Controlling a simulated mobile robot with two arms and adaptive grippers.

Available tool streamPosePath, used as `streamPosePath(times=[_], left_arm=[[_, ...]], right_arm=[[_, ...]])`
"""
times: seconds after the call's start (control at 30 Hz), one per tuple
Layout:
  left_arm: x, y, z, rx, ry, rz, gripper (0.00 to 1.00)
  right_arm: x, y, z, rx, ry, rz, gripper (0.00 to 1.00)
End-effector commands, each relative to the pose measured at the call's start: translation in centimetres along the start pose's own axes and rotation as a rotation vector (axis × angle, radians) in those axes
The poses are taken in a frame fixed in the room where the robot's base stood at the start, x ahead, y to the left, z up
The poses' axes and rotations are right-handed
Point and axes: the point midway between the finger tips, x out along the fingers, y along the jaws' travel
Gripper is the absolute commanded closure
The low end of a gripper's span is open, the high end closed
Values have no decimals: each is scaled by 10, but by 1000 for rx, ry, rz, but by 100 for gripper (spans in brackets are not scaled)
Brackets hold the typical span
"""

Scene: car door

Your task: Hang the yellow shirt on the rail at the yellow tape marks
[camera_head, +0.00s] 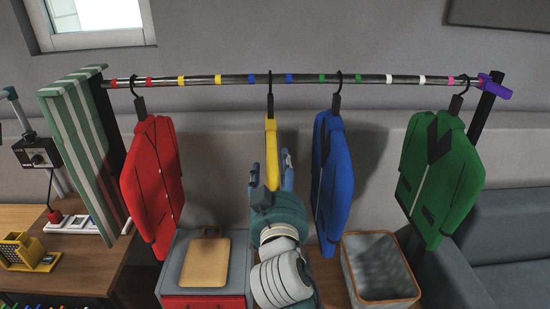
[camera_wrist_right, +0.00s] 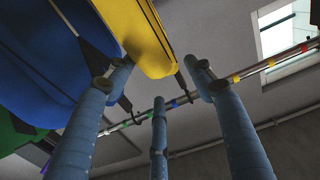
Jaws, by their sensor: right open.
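The yellow shirt (camera_head: 271,150) hangs edge-on from a black hook on the dark rail (camera_head: 235,79), between the two blue tape marks (camera_head: 288,78). The two yellow tape marks (camera_head: 200,80) are farther left on the rail, with bare rail between them. My right gripper (camera_head: 270,180) is open at the lower part of the yellow shirt, its fingers on either side. In the right wrist view, the yellow shirt (camera_wrist_right: 140,35) shows beyond the spread fingers (camera_wrist_right: 160,85); I cannot tell whether they touch it. My left gripper is not in view.
A red shirt (camera_head: 152,185) hangs left, a blue shirt (camera_head: 333,175) close on the right, and a green shirt (camera_head: 440,180) far right. A striped green cloth (camera_head: 85,145) is at the rail's left end. A cabinet (camera_head: 190,265) and a basket (camera_head: 380,270) stand below.

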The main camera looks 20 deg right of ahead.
Motion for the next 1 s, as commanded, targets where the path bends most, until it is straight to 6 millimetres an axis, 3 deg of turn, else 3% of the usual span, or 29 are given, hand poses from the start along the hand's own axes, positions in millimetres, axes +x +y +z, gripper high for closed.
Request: streamPosePath(times=[0.3,0.5,0.7,1.0], left_arm=[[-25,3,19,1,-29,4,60],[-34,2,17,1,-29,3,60],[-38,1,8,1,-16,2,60],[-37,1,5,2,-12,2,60]], right_arm=[[55,1,-5,-5,1,1,47],[85,0,-3,-4,0,1,47],[99,0,-1,-2,0,0,47],[101,1,0,0,0,0,47]])
